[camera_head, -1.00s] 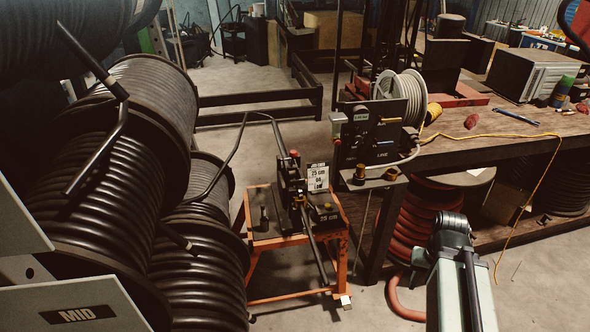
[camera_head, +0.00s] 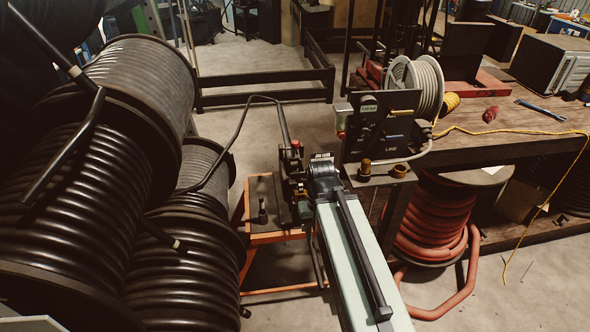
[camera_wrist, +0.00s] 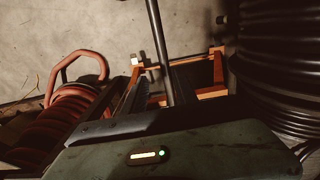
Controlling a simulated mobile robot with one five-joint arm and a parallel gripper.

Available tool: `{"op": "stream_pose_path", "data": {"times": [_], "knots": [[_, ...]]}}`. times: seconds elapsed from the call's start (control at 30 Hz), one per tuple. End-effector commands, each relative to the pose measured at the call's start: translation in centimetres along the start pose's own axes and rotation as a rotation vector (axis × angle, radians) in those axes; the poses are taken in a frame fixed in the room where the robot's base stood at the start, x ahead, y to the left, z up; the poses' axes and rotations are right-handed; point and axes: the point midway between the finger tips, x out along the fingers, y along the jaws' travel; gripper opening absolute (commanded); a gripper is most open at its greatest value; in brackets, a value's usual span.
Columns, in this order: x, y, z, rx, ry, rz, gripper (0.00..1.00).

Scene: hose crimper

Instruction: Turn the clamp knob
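The black clamp device (camera_head: 291,172) stands on an orange-framed cart (camera_head: 262,238) in the middle of the head view, with a dark hose running into its top. A small red part (camera_head: 296,146) sits on top of it. I cannot tell which part is the clamp knob. My arm reaches forward and its end lies just right of the device, covering its right side. My gripper's fingers cannot be made out in the head view. In the wrist view a dark green housing with a lit yellow bar fills the bottom, and no fingers show clearly.
Large black hose reels (camera_head: 85,190) crowd the left. A wooden bench (camera_head: 500,147) and a red hose coil (camera_head: 436,222) are at right. An orange frame bar (camera_wrist: 212,93) shows in the wrist view.

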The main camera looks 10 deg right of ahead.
Motion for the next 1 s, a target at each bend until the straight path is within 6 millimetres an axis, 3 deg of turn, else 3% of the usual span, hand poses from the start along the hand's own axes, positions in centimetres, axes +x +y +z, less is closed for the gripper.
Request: {"op": "stream_pose_path", "data": {"times": [0.07, 0.1, 0.17, 0.4, 0.53, 0.7, 1.0], "knots": [[-0.6, 0.0, -1.4, -0.049, 0.000, 0.000, 0.35], [-1.2, -1.2, -2.7, -0.098, 0.000, 0.000, 0.35], [-2.3, -1.5, -5.6, -0.230, 0.001, 0.000, 0.35], [-7.4, -1.2, -20.1, -1.002, 0.000, 0.000, 0.35], [-8.9, -1.2, -25.5, -1.333, 0.000, 0.000, 0.35], [-9.6, -1.1, -28.2, -1.542, 0.000, 0.000, 0.35], [-8.1, -1.2, -28.2, -1.565, 0.000, 0.000, 0.35]]}}
